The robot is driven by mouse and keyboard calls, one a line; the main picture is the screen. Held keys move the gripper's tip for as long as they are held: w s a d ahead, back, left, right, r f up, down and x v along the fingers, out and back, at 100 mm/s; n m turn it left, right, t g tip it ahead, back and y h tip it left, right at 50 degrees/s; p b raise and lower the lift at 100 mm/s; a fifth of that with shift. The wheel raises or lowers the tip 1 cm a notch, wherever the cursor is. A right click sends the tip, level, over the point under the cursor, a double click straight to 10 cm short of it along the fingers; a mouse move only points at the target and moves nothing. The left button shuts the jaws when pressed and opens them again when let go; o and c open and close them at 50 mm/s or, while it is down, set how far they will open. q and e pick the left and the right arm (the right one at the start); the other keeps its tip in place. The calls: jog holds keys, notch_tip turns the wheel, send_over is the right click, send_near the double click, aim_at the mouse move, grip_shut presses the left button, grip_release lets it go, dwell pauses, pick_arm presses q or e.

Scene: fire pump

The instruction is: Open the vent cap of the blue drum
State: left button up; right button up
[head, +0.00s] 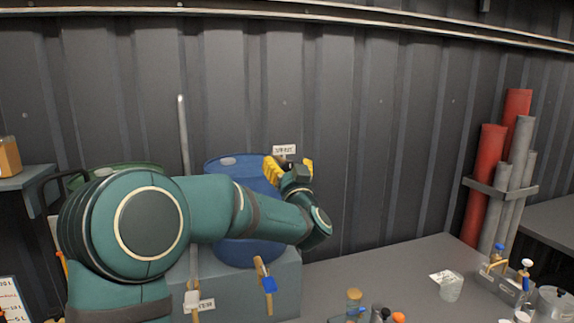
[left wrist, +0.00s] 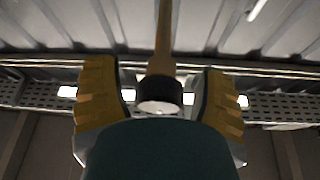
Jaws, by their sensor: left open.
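The blue drum (head: 232,252) stands on a grey block behind my left arm, which hides much of its front. My left gripper (head: 289,168) is at the drum's upper right, just below a small white sign (head: 285,149). Its yellow fingers are apart. In the left wrist view, a short black cylinder with a pale end (left wrist: 160,90) sits between the open fingers, with a gap on each side. It looks like the vent cap, but I cannot tell for sure. A tan bar (left wrist: 164,35) runs from it. My right gripper is out of view.
A green drum (head: 135,168) is partly hidden behind my arm. A tan-handled item with a blue part (head: 267,278) hangs in front of the block. Cups and small bottles stand on the right of the grey table (head: 385,268). Red and grey tubes (head: 490,180) stand at the wall.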

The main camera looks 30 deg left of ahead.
pick_arm(q)
grip_shut()
jog(key=shift+f, duration=0.1)
